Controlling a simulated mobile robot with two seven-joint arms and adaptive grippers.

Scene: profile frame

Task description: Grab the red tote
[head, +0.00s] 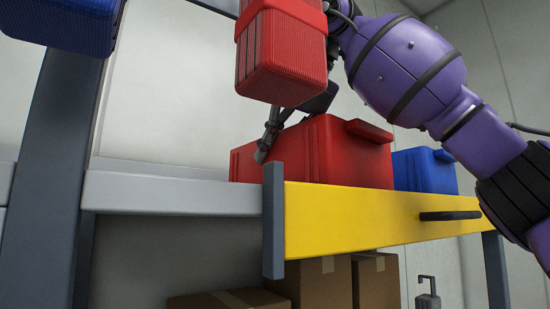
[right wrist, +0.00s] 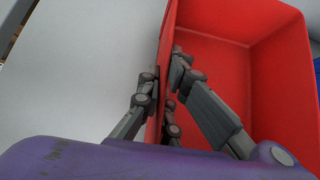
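The red tote (head: 335,155) stands upright on the shelf, behind the yellow front beam, in the head view. In the right wrist view the open red tote (right wrist: 225,60) shows its empty-looking inside and one side wall. My right gripper (right wrist: 160,88) straddles that wall, with fingers inside and outside, closed against it. In the head view my right gripper (head: 264,148) is at the tote's left end, one finger hanging down outside. The inner fingers are hidden there by the tote. My left gripper is not in view.
A blue tote (head: 425,170) stands just right of the red one. The yellow beam (head: 370,215) and a grey post (head: 273,220) are in front. Cardboard boxes (head: 322,282) stand below. A tall dark upright (head: 55,170) is at left; the grey shelf beam (head: 170,192) is bare.

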